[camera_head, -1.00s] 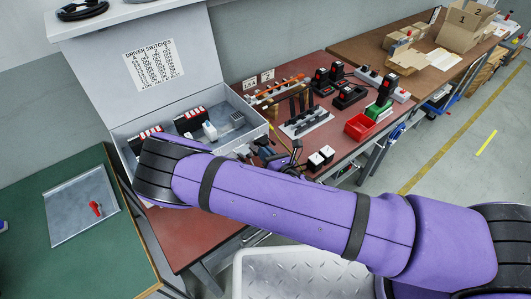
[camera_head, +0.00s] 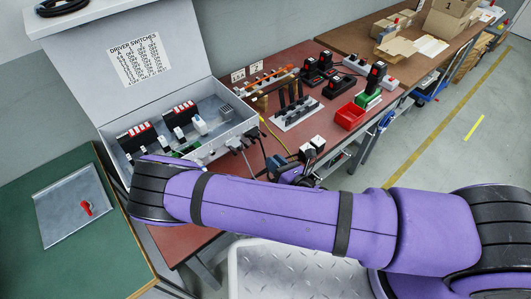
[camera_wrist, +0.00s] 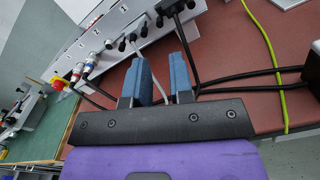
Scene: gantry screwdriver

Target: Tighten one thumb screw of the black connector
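The black connector (camera_wrist: 172,7) sits on the grey panel at the top of the wrist view, with a thick black cable running down from it. Its thumb screws are too small to tell clearly. My gripper (camera_wrist: 161,52) has its two blue fingers apart, with nothing held between them. The fingertips point towards the panel, just short of the black connector. A grey cable (camera_wrist: 133,46) passes beside and behind the left finger.
Round cable plugs (camera_wrist: 91,66) and a red-and-yellow button (camera_wrist: 58,82) line the panel to the left. A yellow-green wire (camera_wrist: 262,40) lies on the red table. A tool rack (camera_head: 297,115) and a red bin (camera_head: 349,116) stand farther right.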

